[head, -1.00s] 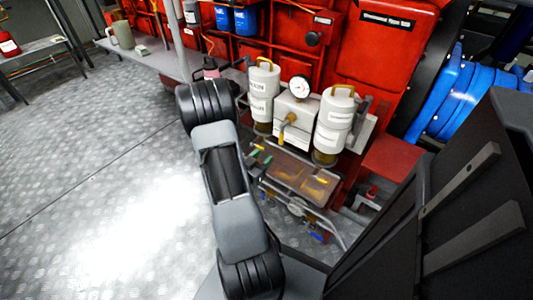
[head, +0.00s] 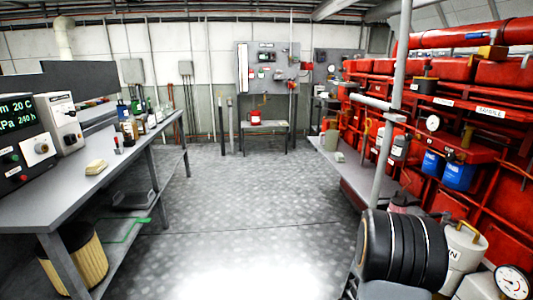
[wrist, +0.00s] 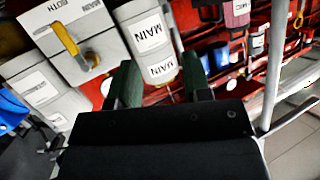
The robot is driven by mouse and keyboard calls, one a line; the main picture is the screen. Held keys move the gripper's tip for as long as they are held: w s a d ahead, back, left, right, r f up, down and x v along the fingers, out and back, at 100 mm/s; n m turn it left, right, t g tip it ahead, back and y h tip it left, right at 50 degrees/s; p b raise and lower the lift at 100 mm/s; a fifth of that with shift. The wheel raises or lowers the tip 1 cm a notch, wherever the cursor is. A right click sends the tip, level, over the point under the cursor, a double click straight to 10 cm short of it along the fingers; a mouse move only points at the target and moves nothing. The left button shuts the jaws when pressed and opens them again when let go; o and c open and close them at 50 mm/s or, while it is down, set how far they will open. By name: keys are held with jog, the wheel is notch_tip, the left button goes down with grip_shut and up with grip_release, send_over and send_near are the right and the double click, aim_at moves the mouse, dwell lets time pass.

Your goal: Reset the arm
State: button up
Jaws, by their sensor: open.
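My gripper (wrist: 161,82) shows in the wrist view as two dark green fingers spread apart, with nothing seen between them but the background. A white filter canister (wrist: 148,42) labelled MAIN appears just beyond the fingers; I cannot tell the distance. A white box (wrist: 75,40) labelled BOTH with a yellow lever is left of it. My gripper's fingers are not seen in the head view.
A long grey workbench (head: 88,195) with instruments stands on the left. Red engine equipment (head: 490,120) fills the right, behind a grey shelf (head: 350,180) and an upright pole (head: 389,130). The metal floor (head: 240,190) between is clear. A small table with a red can (head: 254,117) stands at the back.

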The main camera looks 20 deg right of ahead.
jog(key=w+a+r+n+t+y+p, duration=0.3)
jog(key=w+a+r+n+y+p, duration=0.15)
jog(key=a+r, duration=0.5)
jog(key=w+a+r+n+t+y+p, duration=0.2)
jog(key=w+a+r+n+y+p, duration=0.3)
jog(key=a+r, duration=0.5)
jog(key=s+a+r+n+g+y+p, duration=0.2)
jog(key=s+a+r+n+p, duration=0.2)
jog(key=s+a+r+p, duration=0.2)
jog(key=s+a+r+n+g+y+p, duration=0.2)
jog(key=s+a+r+p, duration=0.4)
jog(key=r, duration=0.5)
jog(key=shift+r+n+g, duration=0.3)
jog(key=shift+n+g, duration=0.3)
jog(key=shift+n, duration=0.35)
jog(key=shift+y, duration=0.25)
